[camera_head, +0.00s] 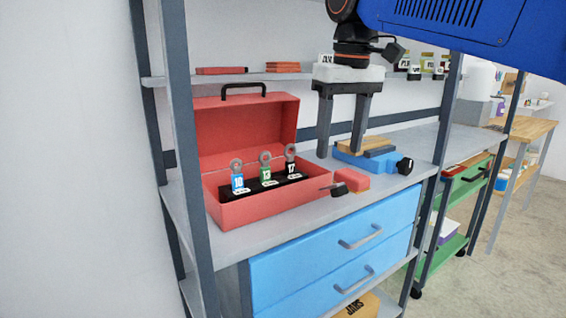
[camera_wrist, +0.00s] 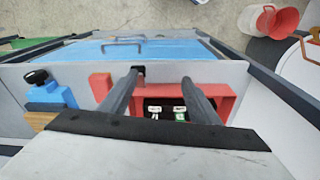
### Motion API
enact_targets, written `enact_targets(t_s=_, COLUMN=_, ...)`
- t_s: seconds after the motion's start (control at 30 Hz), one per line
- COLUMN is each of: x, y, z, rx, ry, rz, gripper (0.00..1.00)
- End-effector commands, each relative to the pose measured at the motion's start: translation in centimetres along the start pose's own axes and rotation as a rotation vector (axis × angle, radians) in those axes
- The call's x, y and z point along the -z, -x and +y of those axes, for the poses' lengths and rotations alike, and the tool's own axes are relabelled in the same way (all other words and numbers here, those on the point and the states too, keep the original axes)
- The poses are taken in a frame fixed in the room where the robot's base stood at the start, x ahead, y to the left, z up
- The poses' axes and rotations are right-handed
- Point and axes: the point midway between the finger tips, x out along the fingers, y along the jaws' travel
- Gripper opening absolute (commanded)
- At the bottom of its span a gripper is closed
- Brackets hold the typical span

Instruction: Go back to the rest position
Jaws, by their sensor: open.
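My gripper (camera_head: 343,155) hangs from my blue arm above the grey shelf (camera_head: 290,213). Its two dark fingers point down, apart, with nothing between them. It also shows in the wrist view (camera_wrist: 160,74). In the head view it appears between the open red toolbox (camera_head: 258,212) and the blue vise (camera_head: 372,160). The toolbox lid stands up at the back. Inside it are a blue tag (camera_head: 238,184), a green tag (camera_head: 265,174) and a black tag (camera_head: 291,167), each with a ring on top.
A red block (camera_head: 350,182) lies on the shelf near its front edge. Blue drawers (camera_head: 335,255) are below. Grey uprights (camera_head: 188,130) flank the shelf. An upper shelf (camera_head: 215,78) holds red items and small jars. Open floor (camera_head: 500,265) lies at the right.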

Motion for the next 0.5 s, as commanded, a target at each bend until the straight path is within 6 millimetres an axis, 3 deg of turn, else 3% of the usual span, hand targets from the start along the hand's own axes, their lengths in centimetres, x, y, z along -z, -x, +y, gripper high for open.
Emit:
enact_targets(t_s=0.03, x=-1.6, y=-1.1, z=1.1, rx=-0.003, ry=-0.027, rz=0.014, gripper=0.56)
enact_targets(t_s=0.2, x=-6.2, y=-5.3, z=3.7, rx=-0.016, ry=-0.105, rz=0.069, gripper=0.56)
enact_targets(t_s=0.5, x=-14.8, y=-14.1, z=7.0, rx=-0.048, ry=-0.24, rz=0.167, gripper=0.56)
